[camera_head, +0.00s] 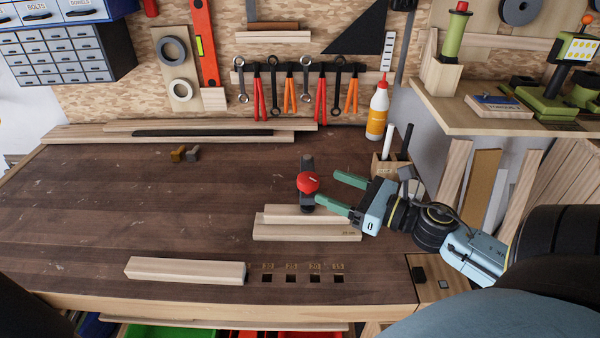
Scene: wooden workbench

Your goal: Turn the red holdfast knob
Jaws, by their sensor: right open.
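The red holdfast knob (308,182) sits on top of the dark holdfast (307,163) on the workbench, just behind two stacked light wood boards (290,232). My right gripper (334,192) comes in from the right with its green fingers spread wide. One fingertip is beside the knob's lower right side and the other is farther back, to the right of the knob. Nothing is between the fingers, and I cannot tell whether the nearer one touches the knob. My left gripper is not in view.
A light wood block (185,270) lies near the front edge, beside a row of square holes. A pen holder (388,168) and a glue bottle (377,112) stand behind my right gripper. Small brown blocks (185,154) lie at the back left. The bench's left half is mostly clear.

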